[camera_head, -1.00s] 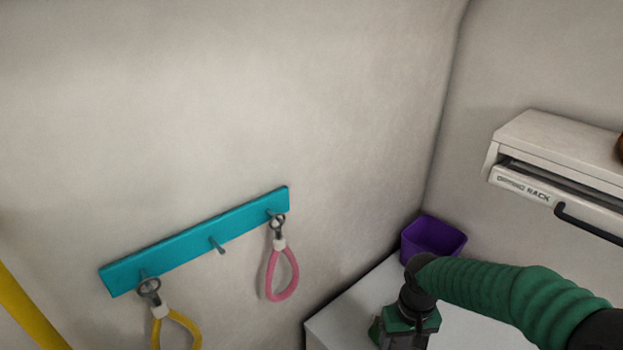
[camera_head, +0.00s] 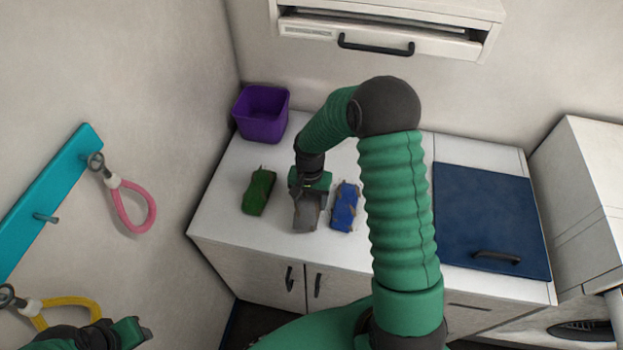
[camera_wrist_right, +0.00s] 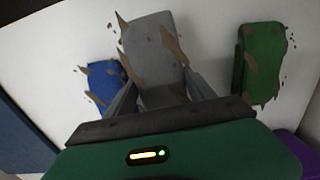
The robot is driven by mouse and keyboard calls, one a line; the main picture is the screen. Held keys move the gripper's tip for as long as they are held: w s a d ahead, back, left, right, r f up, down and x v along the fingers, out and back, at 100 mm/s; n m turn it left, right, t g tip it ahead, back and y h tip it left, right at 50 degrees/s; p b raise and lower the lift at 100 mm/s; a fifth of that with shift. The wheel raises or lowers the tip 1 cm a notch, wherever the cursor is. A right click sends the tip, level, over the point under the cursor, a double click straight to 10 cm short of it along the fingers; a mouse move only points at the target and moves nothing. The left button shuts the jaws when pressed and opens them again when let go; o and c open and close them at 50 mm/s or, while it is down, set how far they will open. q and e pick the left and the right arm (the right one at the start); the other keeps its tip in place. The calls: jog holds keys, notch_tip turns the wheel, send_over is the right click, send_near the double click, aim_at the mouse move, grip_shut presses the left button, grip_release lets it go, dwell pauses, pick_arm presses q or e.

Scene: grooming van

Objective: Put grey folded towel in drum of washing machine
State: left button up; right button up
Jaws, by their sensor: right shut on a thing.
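The grey folded towel (camera_head: 306,215) is on the white counter, between a green towel (camera_head: 259,191) and a blue towel (camera_head: 345,206). In the right wrist view the grey towel (camera_wrist_right: 152,47), with brown patches, lies between the two fingers (camera_wrist_right: 167,95). I cannot tell whether it is lifted off the counter. My left gripper (camera_head: 130,330) is at the lower left, partly cut off; its jaws are unclear. A dark round opening, possibly the washing machine drum (camera_head: 585,330), shows at the lower right edge.
A purple bin (camera_head: 262,113) stands at the counter's back left. A dark blue panel with a handle (camera_head: 490,220) lies on the right part. Teal hooks (camera_head: 50,200) with pink and yellow loops are at left.

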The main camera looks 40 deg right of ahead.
jog(key=w+d, duration=0.1)
jog(key=w, duration=0.1)
jog(key=w+d+p, duration=0.1)
jog(key=w+d, duration=0.1)
jog(key=w+d+f+p, duration=0.1)
jog(key=w+d, duration=0.1)
jog(key=w, duration=0.1)
jog(key=shift+d+f+p, duration=0.15)
jog(key=shift+f+p, duration=0.15)
jog(key=shift+f, duration=0.05)
notch_tip(320, 180, down, 2)
jog(key=shift+f+p, duration=0.2)
jog(key=shift+p, duration=0.25)
jog(key=shift+w+f, duration=0.1)
jog(key=shift+f, duration=0.1)
jog(key=o, duration=1.3)
jog(key=shift+o, duration=0.4)
jog(key=shift+r, duration=0.1)
